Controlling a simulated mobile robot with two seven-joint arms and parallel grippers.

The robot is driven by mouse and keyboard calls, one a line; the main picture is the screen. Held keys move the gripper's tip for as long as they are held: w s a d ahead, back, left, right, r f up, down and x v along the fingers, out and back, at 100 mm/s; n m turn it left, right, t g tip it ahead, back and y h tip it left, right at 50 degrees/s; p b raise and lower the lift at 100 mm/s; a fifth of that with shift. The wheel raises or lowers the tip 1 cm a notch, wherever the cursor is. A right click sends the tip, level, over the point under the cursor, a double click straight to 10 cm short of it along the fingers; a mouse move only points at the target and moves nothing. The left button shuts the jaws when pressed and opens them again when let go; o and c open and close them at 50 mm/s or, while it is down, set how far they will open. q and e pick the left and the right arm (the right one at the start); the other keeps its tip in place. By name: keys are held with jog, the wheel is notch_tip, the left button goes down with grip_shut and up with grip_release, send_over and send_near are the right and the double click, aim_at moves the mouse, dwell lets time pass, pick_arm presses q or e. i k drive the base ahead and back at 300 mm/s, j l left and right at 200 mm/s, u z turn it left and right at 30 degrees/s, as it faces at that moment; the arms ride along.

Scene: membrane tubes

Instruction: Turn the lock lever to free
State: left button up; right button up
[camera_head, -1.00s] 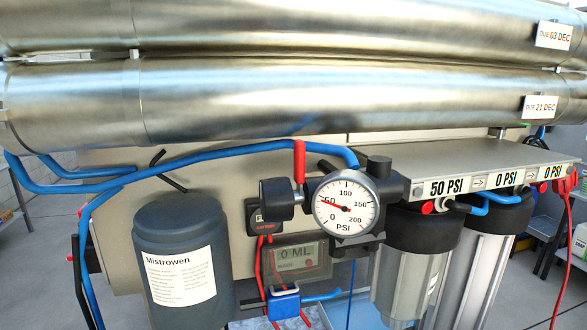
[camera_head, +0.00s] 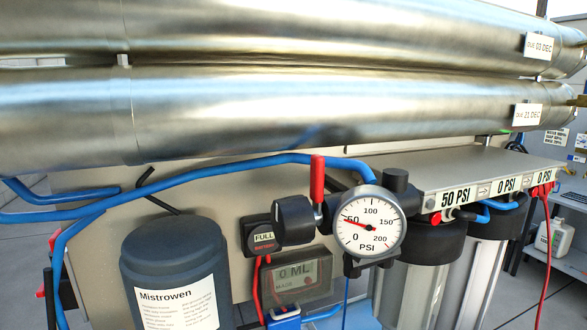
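A red lever (camera_head: 317,179) stands upright on the black valve body (camera_head: 294,220), just left of the round pressure gauge (camera_head: 361,226). The gauge needle points near 50 PSI. A small black box (camera_head: 263,236) behind the valve reads FULL. A thin bent black rod (camera_head: 160,197) sticks out from the beige panel at the left. No part is labelled as a lock, so I cannot tell which one is the lock lever. Neither of my grippers shows in the view.
Two large steel tubes (camera_head: 250,105) cross the upper view, with date tags (camera_head: 527,115) at right. A blue hose (camera_head: 190,176) arches below them. A Mistrowen tank (camera_head: 175,262), a 0 ML display (camera_head: 298,274) and a PSI-labelled manifold (camera_head: 480,190) with filter housings crowd the front.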

aim_at(317, 160)
jog(key=i+j+z, duration=0.15)
jog(key=j+z, duration=0.3)
jog(key=j, duration=0.2)
jog(key=j+z, duration=0.4)
jog(key=j, duration=0.3)
jog(key=j+z, duration=0.45)
jog(key=j, duration=0.3)
jog(key=k+j+z, duration=0.2)
jog(key=j+z, duration=0.2)
jog(key=j, duration=0.25)
jog(key=k+j+z, duration=0.1)
jog(key=j+z, duration=0.25)
jog(key=k+j+z, duration=0.15)
jog(key=j+z, duration=0.15)
jog(key=j, duration=0.2)
jog(key=k+j+z, duration=0.15)
jog(key=j+z, duration=0.2)
jog(key=i+j, duration=0.1)
jog(key=j, duration=0.2)
jog(key=i+j, duration=0.1)
jog(key=j, duration=0.2)
jog(key=i+j, duration=0.1)
jog(key=j, duration=0.15)
jog(key=i+j+z, duration=0.15)
jog(key=i+z, duration=0.15)
